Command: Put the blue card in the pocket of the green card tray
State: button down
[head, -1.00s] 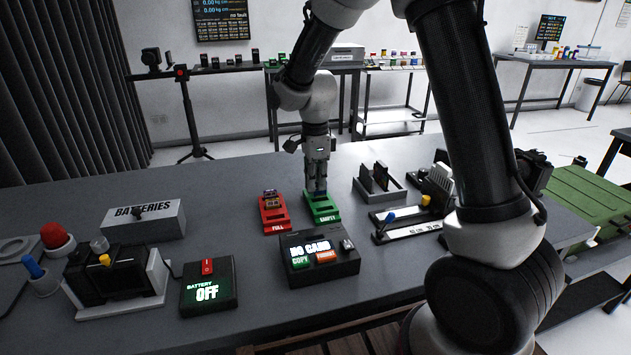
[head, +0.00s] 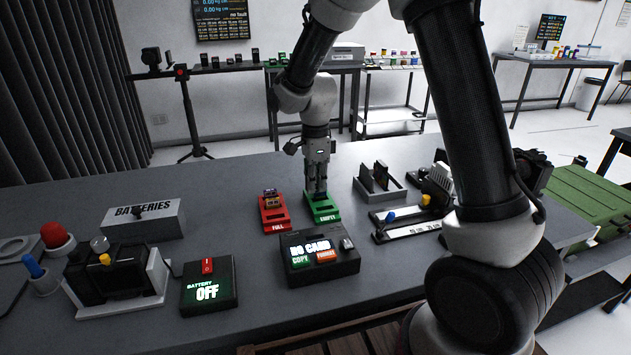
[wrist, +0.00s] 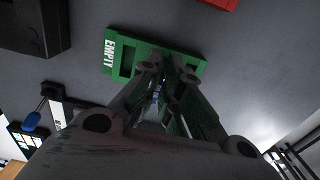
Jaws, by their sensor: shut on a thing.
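The green card tray (head: 322,211), marked EMPTY, lies on the grey table behind the card reader box. It also shows in the wrist view (wrist: 118,50), with dark slots in its top. My gripper (head: 317,190) points straight down over the rear part of this tray. Its fingers are nearly together and shut on the blue card (wrist: 157,95), of which only a small bluish sliver shows between the fingers. Most of the card is hidden, so I cannot tell whether its lower edge is inside a pocket or just above it.
A red tray (head: 274,222) marked FULL, holding cards, stands close on the left. A black box (head: 335,266) reading NO CARD is in front. A grey slotted holder (head: 398,192) with dark plates stands to the right. Bare table lies behind the trays.

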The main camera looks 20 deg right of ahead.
jog(key=shift+f, duration=1.15)
jog(key=c, duration=1.5)
grip_release()
jog(key=shift+c, duration=0.2)
notch_tip(320, 180, up, 12)
